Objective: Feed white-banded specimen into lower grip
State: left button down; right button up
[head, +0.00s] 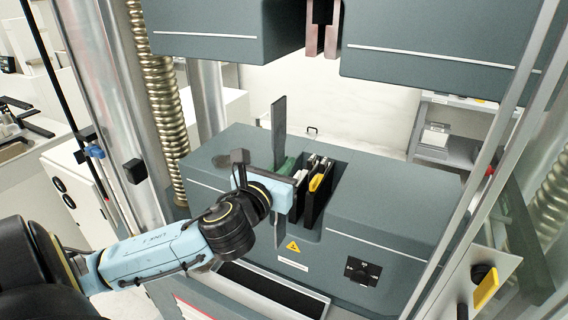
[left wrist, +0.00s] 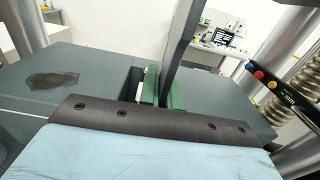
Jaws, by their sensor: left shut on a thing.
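A flat dark grey strip (head: 279,120), which I take to be the specimen, stands nearly upright in the head view, left of the lower grip (head: 315,190). It also shows in the left wrist view (left wrist: 181,50), rising between green finger pieces. My left gripper (head: 284,166) is shut on the strip, close beside the lower grip's dark jaws. My right gripper is not in view.
The upper grip's jaws (head: 322,42) hang above, between two grey crosshead blocks. A yellow piece (head: 317,182) sits on the lower grip. A ribbed screw column (head: 160,100) stands left, and frame posts (head: 490,150) stand right. A control panel (head: 362,270) is on the base front.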

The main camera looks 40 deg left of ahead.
pick_arm(q)
jog(key=shift+r, duration=0.15)
jog(key=x, duration=2.4)
jog(key=shift+d+f, duration=0.2)
jog(key=shift+f, duration=0.05)
dwell(1.3)
jog(key=shift+f, duration=0.3)
dwell(1.4)
jog(key=c, duration=1.5)
grip_release()
jog(key=b+v, duration=0.2)
jog(key=v, duration=1.1)
jog(key=shift+s+f, duration=0.1)
jog(key=shift+s, duration=0.15)
